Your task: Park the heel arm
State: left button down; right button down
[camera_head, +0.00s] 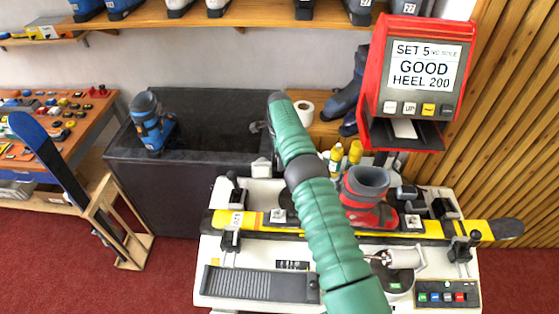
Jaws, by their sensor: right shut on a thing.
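The white binding test bench (215,285) stands in front of me. A yellow ski (310,233) lies across it, with a red and grey boot (368,195) upright on the ski. My green right arm crosses the bench from the bottom edge towards the back left. My right gripper (258,127) is at its far end, small and dark against the black cabinet. It is shut on what seems to be the heel arm, mostly hidden there. The red display (415,70) reads "GOOD HEEL 200". My left gripper is not in view.
A black cabinet (200,180) with a blue boot (150,125) on it stands behind left. A blue ski (45,150) leans in a wooden stand (130,235). Yellow bottles (355,150) and a white roll (304,112) stand behind the bench. Red carpet is clear at left.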

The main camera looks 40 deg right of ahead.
jog(key=shift+w+r, duration=0.15)
jog(key=c, duration=1.2)
grip_release()
jog(key=shift+o, duration=1)
notch_tip(320, 180, up, 5)
jog(key=shift+r+b, duration=0.15)
jog(key=shift+b, duration=0.2)
notch_tip(320, 180, up, 11)
jog(key=p, duration=1.2)
jog(key=shift+w, duration=0.1)
jog(key=shift+c, duration=0.4)
